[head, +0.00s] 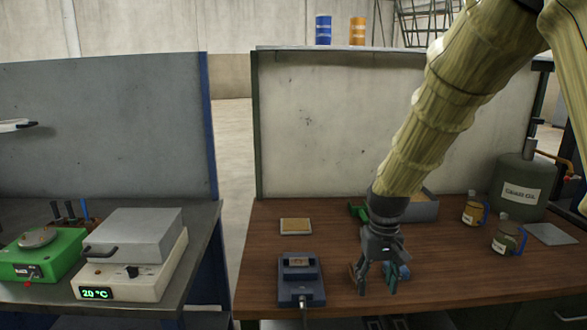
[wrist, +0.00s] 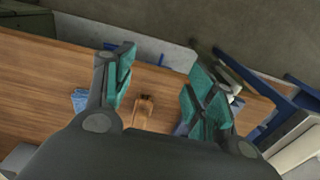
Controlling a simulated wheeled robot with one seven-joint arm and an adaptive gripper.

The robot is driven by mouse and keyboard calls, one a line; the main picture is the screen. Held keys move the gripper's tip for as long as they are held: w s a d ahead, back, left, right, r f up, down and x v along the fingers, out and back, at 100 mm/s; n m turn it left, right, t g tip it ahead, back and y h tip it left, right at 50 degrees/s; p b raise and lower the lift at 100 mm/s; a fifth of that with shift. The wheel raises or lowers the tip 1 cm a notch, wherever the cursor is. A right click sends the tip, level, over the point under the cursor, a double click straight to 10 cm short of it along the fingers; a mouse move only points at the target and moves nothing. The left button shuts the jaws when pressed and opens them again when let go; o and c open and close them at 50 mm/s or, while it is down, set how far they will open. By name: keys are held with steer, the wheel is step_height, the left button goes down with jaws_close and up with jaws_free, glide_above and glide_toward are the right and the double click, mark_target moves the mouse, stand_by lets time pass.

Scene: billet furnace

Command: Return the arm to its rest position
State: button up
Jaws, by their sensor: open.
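My arm, in a pale yellow sleeve, reaches down from the upper right in the head view. My gripper (head: 377,280) hangs over the wooden bench (head: 340,235), pointing down. In the wrist view my gripper (wrist: 160,95) shows its teal-padded fingers spread apart with nothing between the pads. A small brown piece (wrist: 142,110) lies on the bench beyond the fingers. In the head view the gripper partly hides small things behind it, including a blue piece, and I cannot tell exactly what they are.
A dark blue device (head: 300,282) stands left of my gripper, with a small tan-topped plate (head: 296,226) behind it. A grey tray (head: 425,207) sits behind my gripper. Labelled jugs (head: 506,238) and a quench oil tank (head: 521,188) stand right. A furnace box (head: 132,255) occupies the left bench.

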steer(key=s+d+f, duration=0.1)
steer(key=s+f, duration=0.3)
steer(key=f, duration=0.6)
steer(key=s+f, duration=0.4)
steer(key=f, duration=0.5)
steer(key=s+d+f, duration=0.1)
steer(key=s+f, duration=0.3)
steer(key=f, duration=0.6)
steer(key=s+f, duration=0.6)
steer(key=s, duration=0.6)
steer(key=s+d+f, duration=0.1)
steer(key=s+f, duration=0.6)
steer(key=s, duration=0.4)
steer(key=shift+s+m, duration=0.4)
steer(key=shift+d+f, duration=0.1)
